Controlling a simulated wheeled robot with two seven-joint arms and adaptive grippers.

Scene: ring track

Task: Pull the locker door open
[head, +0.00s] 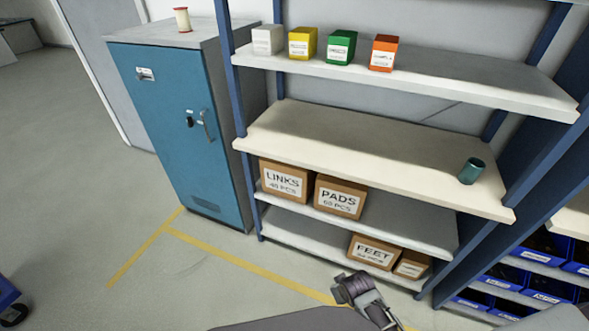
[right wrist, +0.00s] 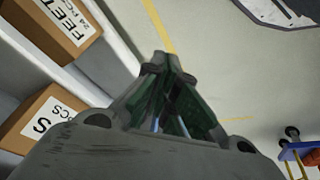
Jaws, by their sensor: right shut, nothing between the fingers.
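The locker (head: 190,38) stands at the left in the head view, with a grey top and side. Its blue locker door (head: 165,115) looks closed, flush with the front. A curved metal handle (head: 206,127) sits near the door's right edge, beside a small dark lock (head: 190,120). My right gripper (right wrist: 168,58) is shut and empty in the right wrist view, over the floor beside the shelf boxes, away from the locker. A grey part of my arm shows at the bottom of the head view. My left gripper is not in view.
A shelf rack (head: 370,150) right of the locker holds small coloured boxes, a teal cup (head: 471,171) and cartons, including a FEET carton (head: 372,252). A spool (head: 183,19) stands on the locker. Blue bins (head: 540,255) are at right. Floor before the locker is clear, with yellow lines (head: 250,267).

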